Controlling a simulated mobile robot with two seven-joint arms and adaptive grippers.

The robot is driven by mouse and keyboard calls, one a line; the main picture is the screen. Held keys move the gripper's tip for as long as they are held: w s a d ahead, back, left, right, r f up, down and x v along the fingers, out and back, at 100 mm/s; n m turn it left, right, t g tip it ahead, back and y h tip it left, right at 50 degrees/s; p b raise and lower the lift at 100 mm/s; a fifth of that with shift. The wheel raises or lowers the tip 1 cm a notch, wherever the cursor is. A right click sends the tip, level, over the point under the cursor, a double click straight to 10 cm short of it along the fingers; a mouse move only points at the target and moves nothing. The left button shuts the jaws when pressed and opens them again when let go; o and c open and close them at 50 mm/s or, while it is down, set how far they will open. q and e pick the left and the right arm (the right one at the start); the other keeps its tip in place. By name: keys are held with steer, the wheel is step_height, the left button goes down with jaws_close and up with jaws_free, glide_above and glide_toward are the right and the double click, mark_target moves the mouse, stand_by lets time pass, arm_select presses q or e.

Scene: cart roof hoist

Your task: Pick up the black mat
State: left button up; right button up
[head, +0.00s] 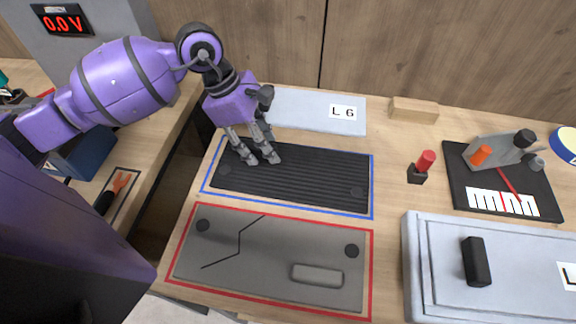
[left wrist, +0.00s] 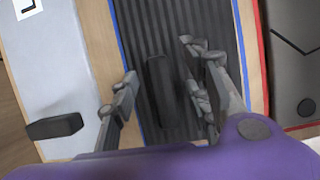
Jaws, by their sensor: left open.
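The black mat (head: 310,185) is a ribbed dark rectangle lying flat inside a blue outline on the wooden top, with a round dark spot near each end. It fills the middle of the left wrist view (left wrist: 190,20). My left gripper (head: 262,158) is open over the mat's left part, fingers pointing down. In the left wrist view my left gripper (left wrist: 160,92) has a dark raised bar on the mat (left wrist: 158,88) showing between its fingers. I cannot tell whether the fingertips touch the mat. My right gripper is not in view.
A grey panel (head: 260,270) in a red outline lies just in front. A pale L 6 panel (head: 300,108) lies behind; its black handle (left wrist: 55,127) shows in the wrist view. A wooden block (head: 414,109), a red-topped switch (head: 420,167) and a large grey lid (head: 440,255) are to the right.

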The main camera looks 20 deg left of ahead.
arm_select(q)
jaws_close()
steer(key=shift+r, duration=0.15)
stand_by(0.4)
